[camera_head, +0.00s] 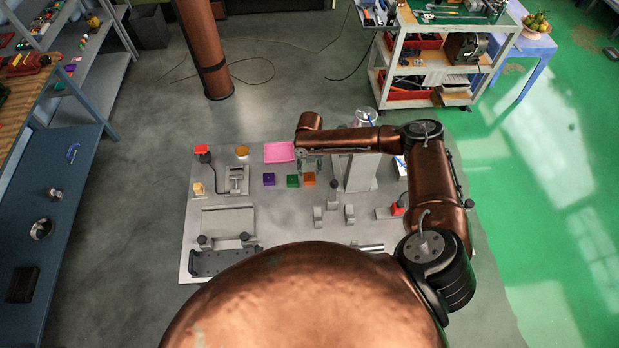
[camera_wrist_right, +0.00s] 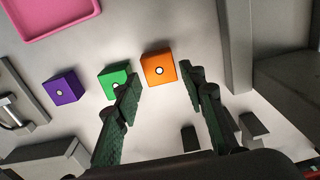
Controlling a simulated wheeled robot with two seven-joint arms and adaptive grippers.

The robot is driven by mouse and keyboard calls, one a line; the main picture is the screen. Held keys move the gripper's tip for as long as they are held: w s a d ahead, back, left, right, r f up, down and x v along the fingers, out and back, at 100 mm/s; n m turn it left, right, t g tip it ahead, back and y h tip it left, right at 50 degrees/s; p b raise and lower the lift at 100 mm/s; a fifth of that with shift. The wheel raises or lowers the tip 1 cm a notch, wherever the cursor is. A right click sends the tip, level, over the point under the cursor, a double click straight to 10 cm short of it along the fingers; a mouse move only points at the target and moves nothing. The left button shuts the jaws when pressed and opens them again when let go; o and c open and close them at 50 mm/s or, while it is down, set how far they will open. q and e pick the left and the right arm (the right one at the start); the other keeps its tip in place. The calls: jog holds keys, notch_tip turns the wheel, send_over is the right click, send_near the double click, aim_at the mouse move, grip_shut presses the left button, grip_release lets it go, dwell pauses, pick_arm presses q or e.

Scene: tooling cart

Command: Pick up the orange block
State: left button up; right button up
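The orange block (camera_head: 309,180) sits on the grey board, at the right end of a short row beside the green block (camera_head: 292,181) and the purple block (camera_head: 269,180). In the right wrist view the orange block (camera_wrist_right: 159,70) shows a white dot and lies ahead of the gap between the fingertips. My right gripper (camera_head: 311,164) is above the board near the orange block. Its fingers (camera_wrist_right: 159,76) are spread with nothing held between them, and the left one partly covers the green block (camera_wrist_right: 115,84). My left gripper is not in view.
A pink tray (camera_head: 280,152) lies behind the blocks. A tall grey upright (camera_head: 362,173) stands close to the right of the orange block. Small grey brackets (camera_head: 318,216) stand in front. Bare board (camera_head: 282,205) lies in front of the purple and green blocks.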

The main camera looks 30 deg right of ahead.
aim_at(309, 177)
notch_tip(309, 177, down, 5)
jog(key=shift+s+a+p, duration=0.1)
jog(key=shift+p, duration=0.6)
jog(key=shift+c, duration=0.2)
jog(key=c, duration=0.9)
jog(key=shift+r, duration=0.1)
jog(key=shift+r+b, duration=0.3)
jog(key=shift+r, duration=0.1)
jog(key=s+a+r+p, duration=0.1)
jog(key=s+a+r, duration=0.1)
jog(key=s+r, duration=0.2)
jog(key=s+a+r+p, duration=0.2)
jog(key=s+r, duration=0.2)
jog(key=r, duration=0.4)
jog(key=s+a+r+p, duration=0.1)
jog(key=s+a+r, duration=0.1)
jog(key=s+r, duration=0.2)
jog(key=shift+s+a+r, duration=0.1)
jog(key=shift+a+r, duration=0.1)
jog(key=shift+r, duration=0.3)
jog(key=shift+s+a+r, duration=0.1)
jog(key=shift+a+r, duration=0.05)
jog(key=shift+r, duration=0.35)
